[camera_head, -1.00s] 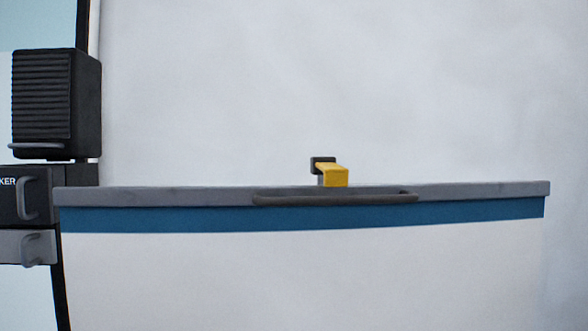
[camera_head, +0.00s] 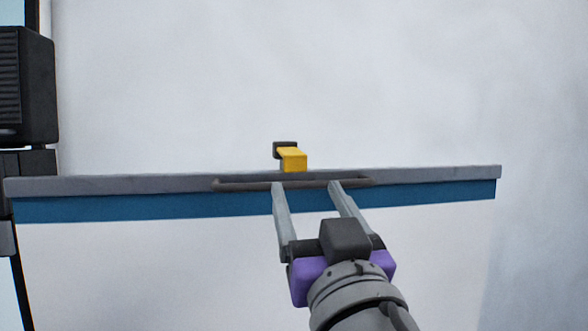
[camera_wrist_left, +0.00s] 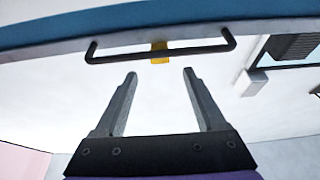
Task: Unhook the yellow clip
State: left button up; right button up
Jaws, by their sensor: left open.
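The yellow clip (camera_head: 294,159) sits at the top edge of a long grey and blue panel, against a small dark block (camera_head: 285,148) on the wall. In the left wrist view the yellow clip (camera_wrist_left: 160,52) shows beyond the dark bar handle, which crosses in front of part of it. My left gripper (camera_head: 306,184) is open and empty. In the head view its fingertips overlap the dark handle (camera_head: 225,184), below the clip. In the left wrist view the fingers (camera_wrist_left: 160,72) appear apart from the handle. My right gripper is not in view.
The grey and blue panel (camera_head: 120,207) spans most of the head view, with its right end at the right side. A dark ribbed box (camera_head: 25,85) and dark cabinet fronts stand at the left edge. The pale wall around the clip is bare.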

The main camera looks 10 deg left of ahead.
aim_at(296, 160)
pick_arm(q)
jog(key=p+x, duration=0.1)
jog(key=x, duration=0.9)
jog(key=shift+w+r, duration=0.25)
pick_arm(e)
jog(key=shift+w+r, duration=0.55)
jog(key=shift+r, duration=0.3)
pick_arm(q)
jog(key=shift+c, duration=0.3)
grip_shut()
